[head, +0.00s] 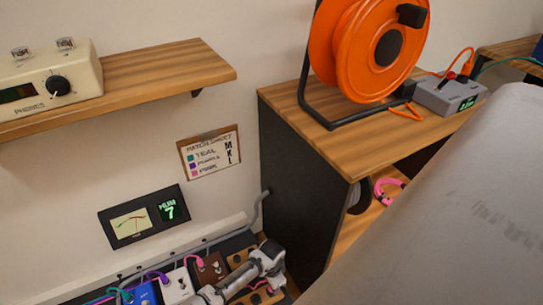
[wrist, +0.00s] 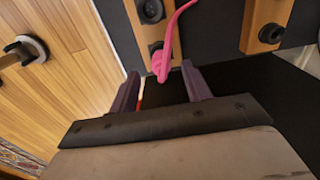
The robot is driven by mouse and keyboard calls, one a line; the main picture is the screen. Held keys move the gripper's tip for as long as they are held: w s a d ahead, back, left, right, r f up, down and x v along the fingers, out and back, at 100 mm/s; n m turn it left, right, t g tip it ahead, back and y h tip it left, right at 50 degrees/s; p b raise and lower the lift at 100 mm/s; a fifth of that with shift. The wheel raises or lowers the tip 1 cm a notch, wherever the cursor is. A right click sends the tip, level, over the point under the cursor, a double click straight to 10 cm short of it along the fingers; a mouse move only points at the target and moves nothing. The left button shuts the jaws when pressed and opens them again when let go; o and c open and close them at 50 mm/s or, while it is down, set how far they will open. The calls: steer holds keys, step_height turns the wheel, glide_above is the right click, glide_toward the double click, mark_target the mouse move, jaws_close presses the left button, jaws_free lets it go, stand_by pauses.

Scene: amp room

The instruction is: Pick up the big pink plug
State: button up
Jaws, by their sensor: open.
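The big pink plug (wrist: 159,65) shows in the wrist view, with its pink cable rising up and to the right from it. It sits at the lower end of a wooden block (wrist: 147,32) with black round sockets. My gripper (wrist: 160,71) is open, its two dark purple fingers on either side of the plug's lower end in the picture. I cannot tell how far the plug reaches between the fingers.
A second wooden block (wrist: 268,22) with a black knob stands to the right. Several pedals with coloured cables, including a white one (head: 177,285), line the wall. A dark-sided wooden cabinet (head: 300,190) stands close by, bearing an orange cable reel (head: 345,50). A wooden shelf (head: 165,70) juts out above.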

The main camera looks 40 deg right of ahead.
step_height(320, 180, down, 4)
steer(key=shift+r+b, duration=0.15)
steer(key=shift+b, duration=0.2)
jaws_close()
steer(key=shift+r, duration=0.15)
step_height(320, 180, up, 20)
steer(key=p, duration=0.3)
